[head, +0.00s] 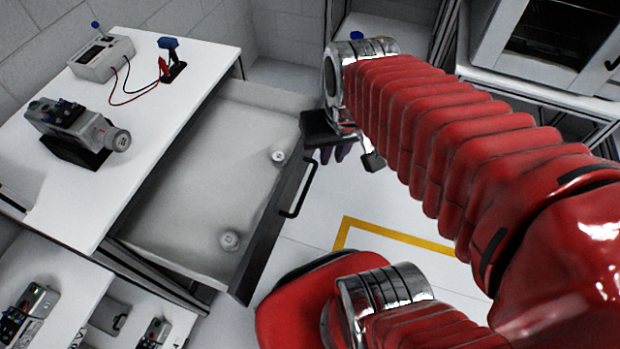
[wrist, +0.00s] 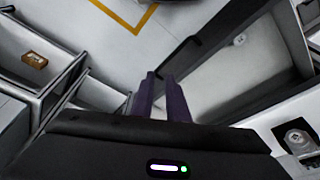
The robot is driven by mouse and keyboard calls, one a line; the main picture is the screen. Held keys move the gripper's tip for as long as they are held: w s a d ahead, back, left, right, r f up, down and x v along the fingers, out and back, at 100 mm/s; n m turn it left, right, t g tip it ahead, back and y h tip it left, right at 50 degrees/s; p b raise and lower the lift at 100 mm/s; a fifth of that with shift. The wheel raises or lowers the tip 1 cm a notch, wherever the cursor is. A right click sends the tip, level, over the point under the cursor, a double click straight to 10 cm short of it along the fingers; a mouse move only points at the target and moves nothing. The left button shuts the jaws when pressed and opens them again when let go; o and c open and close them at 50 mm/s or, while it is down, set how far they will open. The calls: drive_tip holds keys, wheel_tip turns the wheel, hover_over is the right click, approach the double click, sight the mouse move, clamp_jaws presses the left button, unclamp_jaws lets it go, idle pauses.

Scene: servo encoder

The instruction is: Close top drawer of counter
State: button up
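The white-topped counter (head: 135,122) stands at the left in the head view. The drawer (head: 190,198) directly under its top is pulled well out, with two small white round parts inside. Its dark front (head: 262,240) carries a black bar handle (head: 300,190), and the handle also shows in the wrist view (wrist: 184,53). My gripper (head: 340,153), with purple fingers, is outside the drawer, near the far end of its front and apart from the handle in the head view. The fingers (wrist: 160,90) look close together in the wrist view, with nothing visible held between them.
A power supply (head: 101,57) and a grey device (head: 78,130) stand on the counter top. Open shelves with parts (head: 28,315) are at the lower left. An oven-like unit (head: 555,45) is at the upper right. Light floor with a yellow line (head: 395,236) lies before the drawer.

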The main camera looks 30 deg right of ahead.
drive_tip(key=d+f, duration=0.1)
drive_tip(key=f, duration=0.1)
drive_tip(key=d+f+m+g, duration=0.2)
drive_tip(key=f, duration=0.1)
drive_tip(key=shift+s+d+f+y, duration=0.3)
drive_tip(key=shift+s+d+y, duration=0.05)
drive_tip(key=shift+d+y, duration=0.05)
clamp_jaws()
drive_tip(key=s+d+f+m+t+y, duration=0.1)
drive_tip(key=s+f+m+y, duration=0.1)
drive_tip(key=f+m+y, duration=0.7)
drive_tip(key=s+d+f+m+t+y, duration=0.1)
drive_tip(key=s+f+m+y, duration=0.4)
drive_tip(key=f, duration=0.7)
drive_tip(key=w+d+m+t+h, duration=0.1)
drive_tip(key=w+d+m+t, duration=0.4)
drive_tip(key=w+m+t, duration=0.3)
drive_tip(key=shift+w+d+f+t, duration=0.2)
drive_tip(key=shift+w+t, duration=0.6)
drive_tip(key=shift+w, duration=0.05)
